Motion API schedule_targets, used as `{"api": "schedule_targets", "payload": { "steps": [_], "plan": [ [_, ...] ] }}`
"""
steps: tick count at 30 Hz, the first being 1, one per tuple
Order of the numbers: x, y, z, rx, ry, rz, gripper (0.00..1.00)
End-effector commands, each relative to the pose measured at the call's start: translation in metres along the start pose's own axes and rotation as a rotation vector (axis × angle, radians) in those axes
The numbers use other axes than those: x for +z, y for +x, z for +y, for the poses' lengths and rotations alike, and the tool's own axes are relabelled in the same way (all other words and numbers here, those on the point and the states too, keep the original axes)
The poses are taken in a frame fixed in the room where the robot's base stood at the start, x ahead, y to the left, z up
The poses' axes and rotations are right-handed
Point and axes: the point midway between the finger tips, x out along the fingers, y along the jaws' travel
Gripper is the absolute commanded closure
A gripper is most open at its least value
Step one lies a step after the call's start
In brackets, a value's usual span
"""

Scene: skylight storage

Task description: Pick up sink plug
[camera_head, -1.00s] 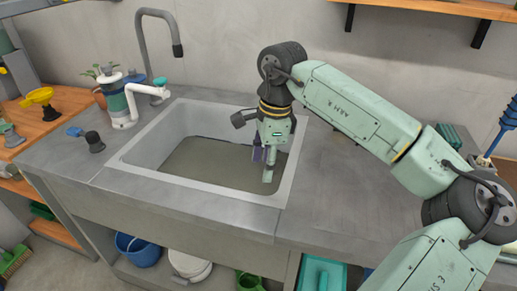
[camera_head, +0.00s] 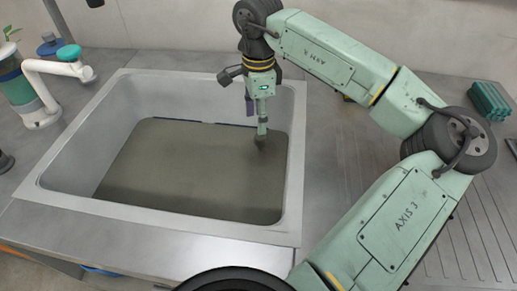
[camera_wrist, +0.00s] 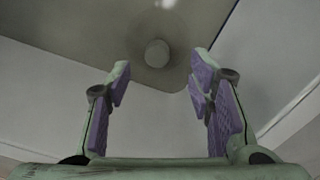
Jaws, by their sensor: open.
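A small round grey piece, which looks like the sink plug (camera_wrist: 157,53), shows in the wrist view ahead of my gripper and between its fingertips. It lies on or in the murky brown-grey bottom area of the sink (camera_head: 75,190). I cannot tell whether that area is water. My gripper (camera_head: 261,134) points down inside the sink at its right side. In the wrist view its purple-padded fingers (camera_wrist: 159,75) are spread apart with nothing between the pads. In the head view my fingers largely hide the plug.
The grey counter (camera_head: 335,160) surrounds the sink, with bare room to its right. A white tap-like fixture (camera_head: 58,70) stands at the left. A green ridged block (camera_head: 488,100) lies at the far right. The sink walls stand close around my gripper.

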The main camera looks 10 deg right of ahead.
Motion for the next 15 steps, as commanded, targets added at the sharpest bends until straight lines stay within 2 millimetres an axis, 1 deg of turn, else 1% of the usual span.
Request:
{"api": "schedule_targets", "payload": {
  "steps": [3, 11, 15],
  "plan": [
    [0.0, 0.016, 0.0, 0.002, 0.0, -0.002, 0.52],
    [-0.002, 0.037, 0.002, 0.002, 0.001, -0.002, 0.52],
    [-0.004, 0.059, 0.004, 0.002, 0.0, -0.003, 0.52]
  ]
}}
